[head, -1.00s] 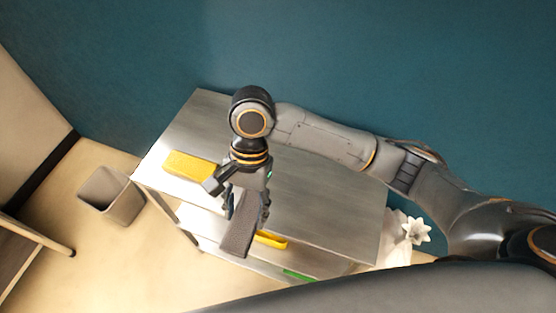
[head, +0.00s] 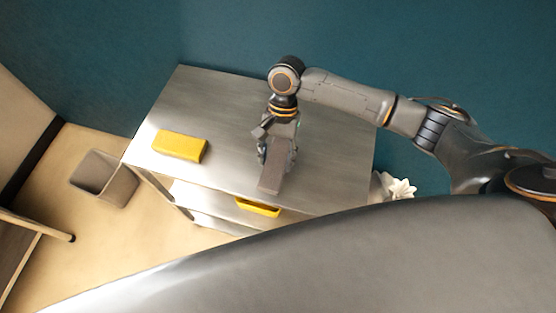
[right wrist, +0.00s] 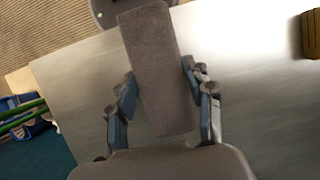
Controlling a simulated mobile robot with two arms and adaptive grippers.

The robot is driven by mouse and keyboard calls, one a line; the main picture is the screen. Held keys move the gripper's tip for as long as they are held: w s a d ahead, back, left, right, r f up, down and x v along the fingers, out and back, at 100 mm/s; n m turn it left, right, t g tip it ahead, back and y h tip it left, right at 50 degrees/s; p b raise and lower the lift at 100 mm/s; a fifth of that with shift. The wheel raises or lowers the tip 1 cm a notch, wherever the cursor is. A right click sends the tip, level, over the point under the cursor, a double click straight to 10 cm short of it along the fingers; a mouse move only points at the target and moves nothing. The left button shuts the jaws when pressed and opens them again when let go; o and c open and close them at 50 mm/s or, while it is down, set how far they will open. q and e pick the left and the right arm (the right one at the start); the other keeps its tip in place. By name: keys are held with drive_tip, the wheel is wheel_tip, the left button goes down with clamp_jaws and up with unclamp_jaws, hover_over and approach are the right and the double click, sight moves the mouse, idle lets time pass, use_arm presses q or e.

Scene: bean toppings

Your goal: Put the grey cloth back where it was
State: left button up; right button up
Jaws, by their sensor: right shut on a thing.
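The grey cloth (head: 271,178) is a flat, long strip in the head view, over the front part of the metal table top (head: 225,105). My right gripper (head: 277,150) is shut on it, with the fingers on either side. In the right wrist view the cloth (right wrist: 155,65) runs between the two fingers of the right gripper (right wrist: 160,100) and sticks out past them. I cannot tell whether the cloth touches the table. My left gripper is not in view.
A yellow block (head: 180,146) lies on the table's left part. A yellow tray-like object (head: 258,207) sits on a shelf below the front edge. A grey bin (head: 103,178) stands on the floor at left. A white, petal-shaped object (head: 398,187) is at right. Much of the table top is clear.

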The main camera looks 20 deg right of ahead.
sight(279, 154)
drive_tip(key=f, duration=0.2)
drive_tip(key=f+p, duration=0.1)
drive_tip(key=shift+w+d+f, duration=0.15)
drive_tip(key=shift+d+f, duration=0.05)
drive_tip(key=shift+d, duration=0.1)
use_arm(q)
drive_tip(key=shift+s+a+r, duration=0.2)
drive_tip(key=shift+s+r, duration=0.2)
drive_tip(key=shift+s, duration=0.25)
use_arm(e)
drive_tip(key=shift+f, duration=0.15)
drive_tip(key=o, duration=1.1)
drive_tip(key=shift+f, duration=0.1)
drive_tip(key=shift+o, duration=0.2)
use_arm(q)
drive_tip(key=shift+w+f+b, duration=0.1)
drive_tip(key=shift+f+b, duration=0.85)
drive_tip(key=shift+b, duration=0.1)
use_arm(e)
drive_tip(key=v, duration=1.2)
